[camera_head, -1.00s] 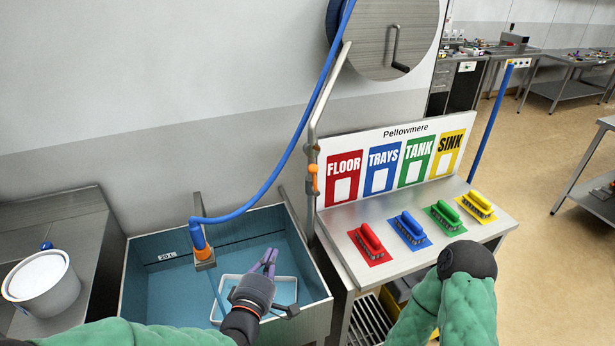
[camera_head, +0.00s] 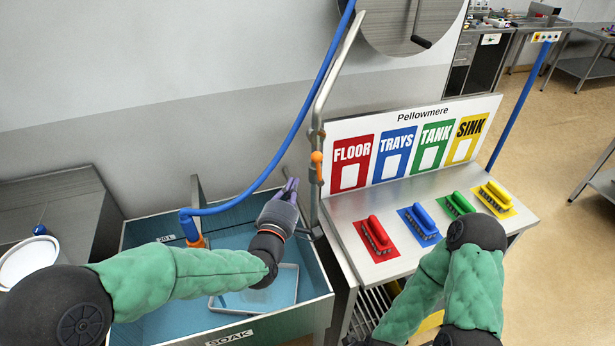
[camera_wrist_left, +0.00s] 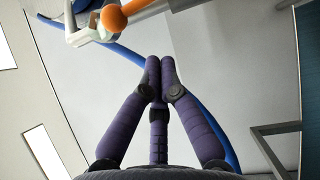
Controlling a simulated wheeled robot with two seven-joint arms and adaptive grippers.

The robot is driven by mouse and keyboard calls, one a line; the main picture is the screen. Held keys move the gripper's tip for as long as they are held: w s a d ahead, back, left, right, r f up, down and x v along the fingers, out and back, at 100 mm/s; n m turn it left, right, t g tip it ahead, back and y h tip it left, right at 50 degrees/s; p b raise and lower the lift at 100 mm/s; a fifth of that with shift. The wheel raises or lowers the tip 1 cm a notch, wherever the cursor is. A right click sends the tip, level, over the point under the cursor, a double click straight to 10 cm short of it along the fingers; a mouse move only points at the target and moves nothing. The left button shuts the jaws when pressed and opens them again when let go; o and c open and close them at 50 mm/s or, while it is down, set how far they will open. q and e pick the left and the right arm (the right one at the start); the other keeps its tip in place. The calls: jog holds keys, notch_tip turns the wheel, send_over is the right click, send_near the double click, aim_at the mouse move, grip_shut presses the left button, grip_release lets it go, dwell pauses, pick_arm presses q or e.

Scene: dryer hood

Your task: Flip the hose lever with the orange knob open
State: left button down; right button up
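The hose lever's orange knob (camera_head: 316,157) is on the upright steel pipe (camera_head: 320,110) between the sink and the brush bench. A short orange piece hangs below the knob against the pipe. My left gripper (camera_head: 291,184) is over the sink's right rear, just left of and a little below the knob, apart from it. In the left wrist view its fingertips (camera_wrist_left: 160,64) are together with nothing between them. The orange knob (camera_wrist_left: 114,17) shows there at the top, beyond and left of the fingertips. My right arm is at the lower right; its gripper is out of view.
The blue hose (camera_head: 290,150) curves from the pipe to an orange nozzle over the sink (camera_head: 270,326). A tray lies in the sink. Red, blue, green and yellow brushes stand on the bench (camera_head: 340,208) before the Pellowmere board (camera_head: 345,128).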

aim_at(318, 168)
pick_arm(q)
jog(key=shift+w+d+r, duration=0.15)
jog(key=shift+w+d, duration=0.7)
jog(key=shift+d, duration=0.15)
jog(key=shift+w+d+r, duration=0.15)
jog(key=shift+w+d, duration=0.7)
jog(key=shift+d, duration=0.1)
jog(key=b, duration=0.1)
jog(key=d+b, duration=0.1)
jog(key=b, duration=0.1)
jog(key=shift+w+d+r, duration=0.15)
jog(key=shift+w+r, duration=0.15)
jog(key=shift+r, duration=0.1)
jog(key=shift+r+b, duration=0.1)
jog(key=shift+b, duration=0.2)
